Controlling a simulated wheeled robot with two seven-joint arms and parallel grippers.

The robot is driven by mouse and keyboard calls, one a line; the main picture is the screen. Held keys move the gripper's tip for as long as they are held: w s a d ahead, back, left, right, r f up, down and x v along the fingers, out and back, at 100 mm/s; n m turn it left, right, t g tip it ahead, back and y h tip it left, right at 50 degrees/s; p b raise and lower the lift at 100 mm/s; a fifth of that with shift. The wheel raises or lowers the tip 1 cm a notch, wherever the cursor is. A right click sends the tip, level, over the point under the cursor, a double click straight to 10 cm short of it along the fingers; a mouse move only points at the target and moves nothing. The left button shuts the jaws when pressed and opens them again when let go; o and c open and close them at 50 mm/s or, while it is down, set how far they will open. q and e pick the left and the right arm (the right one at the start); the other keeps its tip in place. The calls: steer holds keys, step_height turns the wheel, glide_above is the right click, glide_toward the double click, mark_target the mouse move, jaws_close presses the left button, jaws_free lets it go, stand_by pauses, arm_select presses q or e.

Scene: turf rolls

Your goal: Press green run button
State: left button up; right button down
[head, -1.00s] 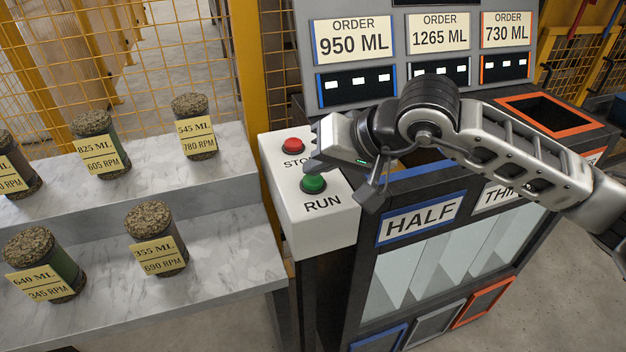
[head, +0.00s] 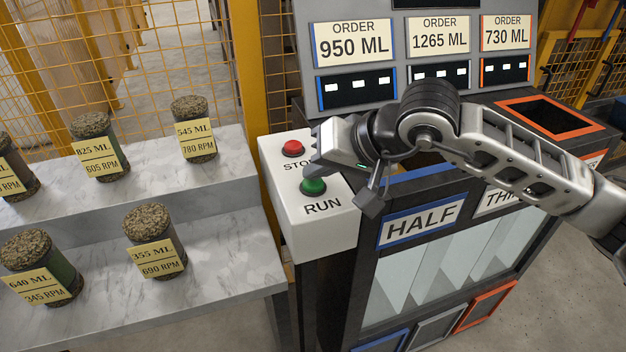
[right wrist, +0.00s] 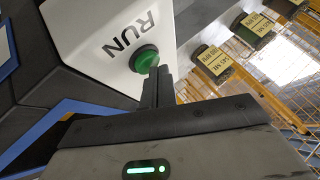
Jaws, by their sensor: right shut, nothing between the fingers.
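The green run button (head: 313,187) sits on the front part of a white control box (head: 331,232), above the word RUN. It also shows in the right wrist view (right wrist: 145,58). My right gripper (head: 316,171) is over the button from the right side of the head view. In the right wrist view its closed fingers (right wrist: 157,82) point at the lower edge of the button, with nothing between them. I cannot tell whether the fingertips touch the button. The red stop button (head: 293,148) is behind it on the same box. My left gripper is not in view.
Several labelled turf rolls, one marked 545 ML (head: 195,128), stand on stepped marble shelves (head: 225,255) at the left. An order panel (head: 350,100) stands behind. A dark machine with a HALF sign (head: 420,222) is right of the box, below my right arm.

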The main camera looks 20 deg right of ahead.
mark_target(319, 184)
steer(key=shift+f, duration=0.25)
steer(key=shift+r, duration=0.2)
stand_by(0.4)
steer(key=shift+r, duration=0.7)
steer(key=shift+r+p, duration=1.35)
steer(key=shift+r, duration=1.2)
